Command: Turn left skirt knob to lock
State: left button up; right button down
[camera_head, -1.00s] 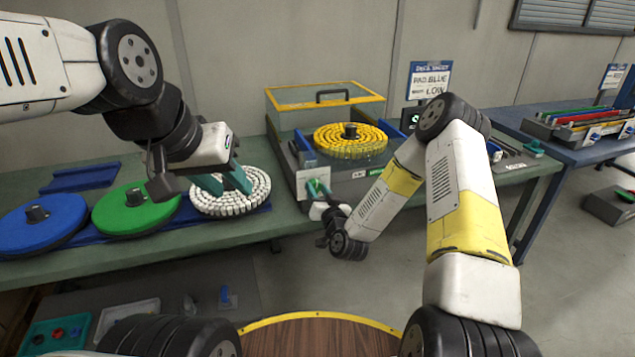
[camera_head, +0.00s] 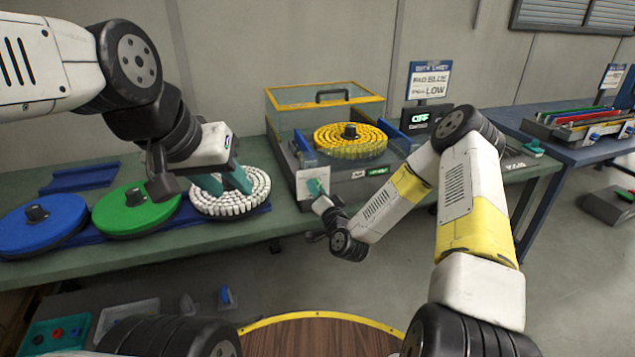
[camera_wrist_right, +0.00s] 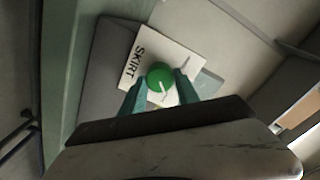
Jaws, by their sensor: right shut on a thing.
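The skirt knob is a round green knob (camera_wrist_right: 160,76) with a white pointer line, on a white plate (camera_wrist_right: 183,56) marked SKIRT in the right wrist view. My right gripper (camera_wrist_right: 160,90) has its teal fingers on both sides of the knob, shut on it. In the head view the right gripper (camera_head: 318,188) is at the plate on the front left of the grey machine (camera_head: 362,188), and it mostly hides the knob. My left gripper (camera_head: 225,184) hovers over the white segmented pad (camera_head: 252,205) with its teal fingers apart and nothing seen between them.
A green pad (camera_head: 138,214) and a blue pad (camera_head: 42,222) lie on the left of the green bench (camera_head: 190,236). A sign (camera_head: 430,80) stands behind.

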jog(key=shift+f, duration=0.1)
jog(key=c, duration=0.9)
grip_release()
jog(key=v, duration=0.8)
jog(key=shift+w, duration=0.1)
